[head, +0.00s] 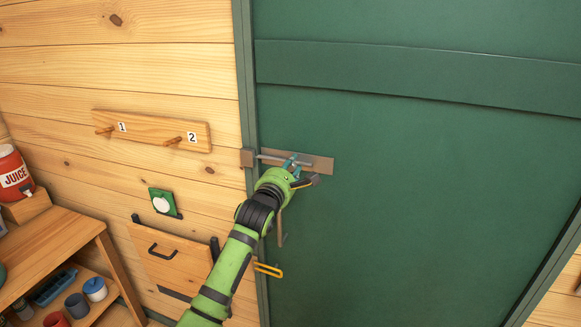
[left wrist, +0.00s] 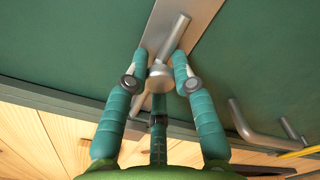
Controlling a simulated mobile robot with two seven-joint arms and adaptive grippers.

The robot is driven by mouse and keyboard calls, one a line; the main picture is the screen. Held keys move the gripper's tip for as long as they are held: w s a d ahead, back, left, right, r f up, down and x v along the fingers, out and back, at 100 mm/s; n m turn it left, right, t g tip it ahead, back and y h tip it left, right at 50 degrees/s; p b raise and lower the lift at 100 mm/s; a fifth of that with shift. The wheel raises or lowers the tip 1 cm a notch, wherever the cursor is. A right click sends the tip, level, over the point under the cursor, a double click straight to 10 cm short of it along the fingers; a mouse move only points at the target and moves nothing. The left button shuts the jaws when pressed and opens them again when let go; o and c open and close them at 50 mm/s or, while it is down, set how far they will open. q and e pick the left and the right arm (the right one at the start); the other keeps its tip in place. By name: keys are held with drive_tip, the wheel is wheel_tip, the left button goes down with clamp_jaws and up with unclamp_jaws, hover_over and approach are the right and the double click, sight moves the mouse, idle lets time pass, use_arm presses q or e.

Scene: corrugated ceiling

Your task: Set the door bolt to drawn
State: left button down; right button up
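The door bolt is a grey rod (head: 272,158) on a brown-grey plate (head: 322,163) on the green door (head: 420,200). In the head view the rod reaches left to the keeper block (head: 247,158) on the frame. My left gripper (head: 292,163) is at the bolt and hides part of it. In the left wrist view, its teal fingers (left wrist: 160,58) stand on either side of the bolt's round knob (left wrist: 160,77), very close to it. I cannot tell whether they press on it. The rod (left wrist: 178,33) also shows there. My right gripper is out of view.
A door handle (head: 281,228) is below the bolt, with a yellow handle (head: 268,269) lower left. A peg rail (head: 150,130) and a green-framed white disc (head: 162,204) are on the wooden wall. A shelf (head: 50,245) stands at left. The door's right side is clear.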

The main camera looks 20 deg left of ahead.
sight(309, 162)
use_arm(q)
drive_tip(key=shift+d+r, duration=0.1)
drive_tip(key=shift+d, duration=1.85)
drive_tip(key=shift+a, duration=0.1)
drive_tip(key=c, duration=1.3)
unclamp_jaws()
drive_tip(key=shift+o, duration=1.4)
drive_tip(key=shift+d, duration=0.25)
drive_tip(key=shift+s+a, duration=0.1)
drive_tip(key=shift+a, duration=0.05)
